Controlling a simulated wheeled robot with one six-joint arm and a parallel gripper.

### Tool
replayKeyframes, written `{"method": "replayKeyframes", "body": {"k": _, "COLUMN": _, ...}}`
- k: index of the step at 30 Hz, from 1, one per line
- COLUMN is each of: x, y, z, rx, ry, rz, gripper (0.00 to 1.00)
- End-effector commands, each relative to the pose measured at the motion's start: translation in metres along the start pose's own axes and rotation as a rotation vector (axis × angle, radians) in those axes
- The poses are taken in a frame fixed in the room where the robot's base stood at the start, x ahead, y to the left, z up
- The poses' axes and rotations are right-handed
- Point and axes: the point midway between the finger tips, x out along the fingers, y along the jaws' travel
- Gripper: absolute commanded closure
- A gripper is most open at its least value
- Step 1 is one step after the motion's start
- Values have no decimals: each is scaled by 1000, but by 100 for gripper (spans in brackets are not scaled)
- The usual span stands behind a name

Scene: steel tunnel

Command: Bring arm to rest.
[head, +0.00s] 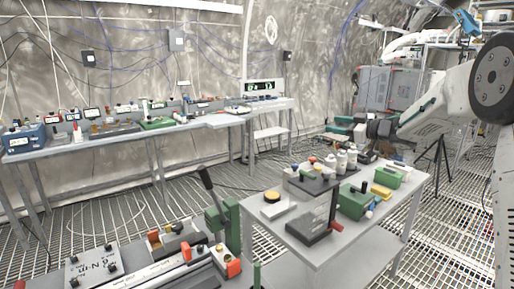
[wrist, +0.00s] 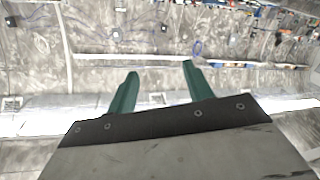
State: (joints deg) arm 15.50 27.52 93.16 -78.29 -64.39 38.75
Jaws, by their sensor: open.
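My gripper (head: 335,128) is at the right of the head view, held in the air above the far side of the small table, with its green fingers pointing left. The wrist view shows the two green fingers of my gripper (wrist: 158,70) standing well apart, with nothing between them. My white arm reaches in from the right edge of the head view, stretched out and sloping down toward the gripper.
The small grey table (head: 283,226) below holds white bottles (head: 341,162), green boxes (head: 354,201) and a dark block with a red-handled lever. A long workbench (head: 100,142) runs along the left wall. A grey cabinet (head: 386,90) stands behind the gripper. Grated floor lies between.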

Motion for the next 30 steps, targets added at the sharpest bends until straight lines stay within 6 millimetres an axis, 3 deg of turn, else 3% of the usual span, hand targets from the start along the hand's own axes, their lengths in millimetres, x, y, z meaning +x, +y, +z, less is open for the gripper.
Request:
{"method": "replayKeyframes", "body": {"k": 1, "x": -5, "y": 5, "z": -23, "rx": -18, "ry": -39, "rz": 104, "gripper": 49}}
{"method": "replayKeyframes", "body": {"k": 3, "x": -18, "y": 13, "z": -44, "rx": -26, "ry": -106, "rz": 249, "gripper": 49}}
{"method": "replayKeyframes", "body": {"k": 7, "x": -56, "y": 12, "z": -70, "rx": 3, "ry": -255, "rz": 489, "gripper": 49}}
{"method": "replayKeyframes", "body": {"k": 11, "x": -110, "y": -12, "z": -80, "rx": 82, "ry": -432, "rz": 676, "gripper": 49}}
{"method": "replayKeyframes", "body": {"k": 13, "x": -141, "y": -36, "z": -80, "rx": 144, "ry": -537, "rz": 750, "gripper": 49}}
{"method": "replayKeyframes", "body": {"k": 17, "x": -202, "y": -99, "z": -71, "rx": 288, "ry": -744, "rz": 831, "gripper": 49}}
{"method": "replayKeyframes", "body": {"k": 21, "x": -259, "y": -189, "z": -55, "rx": 469, "ry": -968, "rz": 819, "gripper": 49}}
{"method": "replayKeyframes", "body": {"k": 27, "x": -320, "y": -321, "z": -37, "rx": 700, "ry": -1233, "rz": 665, "gripper": 49}}
{"method": "replayKeyframes", "body": {"k": 30, "x": -341, "y": -373, "z": -33, "rx": 782, "ry": -1325, "rz": 568, "gripper": 49}}
